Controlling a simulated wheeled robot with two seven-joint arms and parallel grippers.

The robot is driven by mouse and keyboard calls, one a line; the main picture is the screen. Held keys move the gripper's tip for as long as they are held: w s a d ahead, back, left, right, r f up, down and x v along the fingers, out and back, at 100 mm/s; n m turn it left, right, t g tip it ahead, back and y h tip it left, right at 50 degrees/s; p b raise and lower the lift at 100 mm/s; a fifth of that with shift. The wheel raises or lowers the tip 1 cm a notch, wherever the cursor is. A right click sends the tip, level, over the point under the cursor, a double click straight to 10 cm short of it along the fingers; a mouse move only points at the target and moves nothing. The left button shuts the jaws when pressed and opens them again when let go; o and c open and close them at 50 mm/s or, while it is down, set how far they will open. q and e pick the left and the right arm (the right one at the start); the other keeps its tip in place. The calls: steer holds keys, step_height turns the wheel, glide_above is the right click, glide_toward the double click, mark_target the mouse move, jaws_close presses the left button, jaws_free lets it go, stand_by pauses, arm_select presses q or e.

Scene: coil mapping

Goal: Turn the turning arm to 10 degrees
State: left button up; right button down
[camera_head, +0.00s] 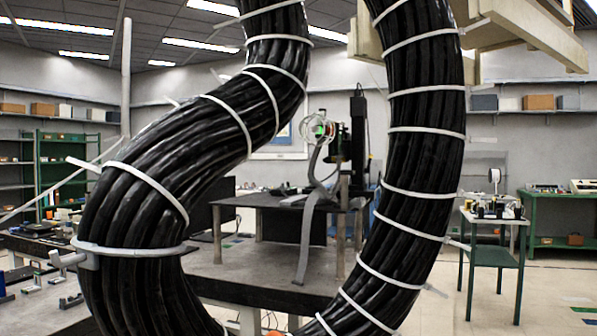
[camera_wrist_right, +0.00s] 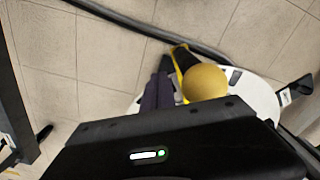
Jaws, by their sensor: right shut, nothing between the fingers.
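In the head view, a measuring rig stands on a dark table in the middle distance. It has a black upright stand (camera_head: 358,135) with a pale round coil-like part (camera_head: 318,127) at its left. I cannot tell which part is the turning arm or read its angle. A grey strap-like piece (camera_head: 308,235) hangs over the table's front. In the right wrist view, the black body of my right gripper (camera_wrist_right: 175,140) fills the bottom, with a lit green indicator. It is shut and empty, over the floor and away from the rig. My left gripper is not in view.
Two thick black cable bundles (camera_head: 425,150) with white ties cross the head view and hide much of the room. A green side table (camera_head: 492,262) stands at right. The wrist view shows a yellow rounded object (camera_wrist_right: 205,82) over a white disc (camera_wrist_right: 258,95) and tiled floor.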

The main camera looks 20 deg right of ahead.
steer(key=shift+a, duration=0.15)
steer(key=shift+s+a, duration=0.1)
steer(key=shift+a, duration=1.2)
steer(key=shift+a+b, duration=0.4)
steer(key=shift+a, duration=0.9)
steer(key=shift+a, duration=1.15)
